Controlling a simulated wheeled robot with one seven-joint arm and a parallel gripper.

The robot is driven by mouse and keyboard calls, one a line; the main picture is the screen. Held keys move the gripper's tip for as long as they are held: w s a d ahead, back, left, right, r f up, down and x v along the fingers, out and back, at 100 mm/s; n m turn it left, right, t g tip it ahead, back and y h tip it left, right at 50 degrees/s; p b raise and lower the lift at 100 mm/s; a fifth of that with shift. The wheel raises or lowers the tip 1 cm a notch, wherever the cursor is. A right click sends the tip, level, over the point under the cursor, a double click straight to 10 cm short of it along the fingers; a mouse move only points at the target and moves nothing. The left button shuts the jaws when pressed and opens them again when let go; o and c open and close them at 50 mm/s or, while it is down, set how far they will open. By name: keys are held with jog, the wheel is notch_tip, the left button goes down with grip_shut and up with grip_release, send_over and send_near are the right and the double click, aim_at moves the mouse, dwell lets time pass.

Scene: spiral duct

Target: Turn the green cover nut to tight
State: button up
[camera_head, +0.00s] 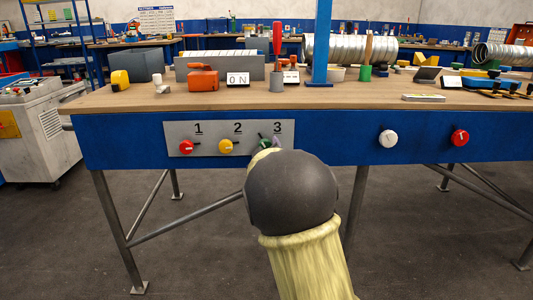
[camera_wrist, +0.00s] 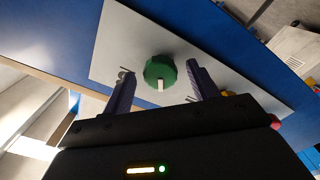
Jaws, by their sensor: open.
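The green cover nut (camera_wrist: 161,70) is a round green knob with a white mark on its face. It sits on a grey panel (camera_head: 186,139) on the blue bench front. My gripper (camera_wrist: 160,78) is open in the wrist view, one finger on each side of the nut, with gaps between the fingers and the nut. In the head view my arm hides most of the gripper.
On the same panel are a red knob (camera_head: 185,146) under 1 and a yellow knob (camera_head: 225,146) under 2. Farther right on the bench front are a white knob (camera_head: 388,138) and a red knob (camera_head: 460,137). The wooden bench top (camera_head: 130,98) holds tools above.

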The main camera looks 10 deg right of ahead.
jog(key=shift+w, duration=0.35)
jog(key=c, duration=1)
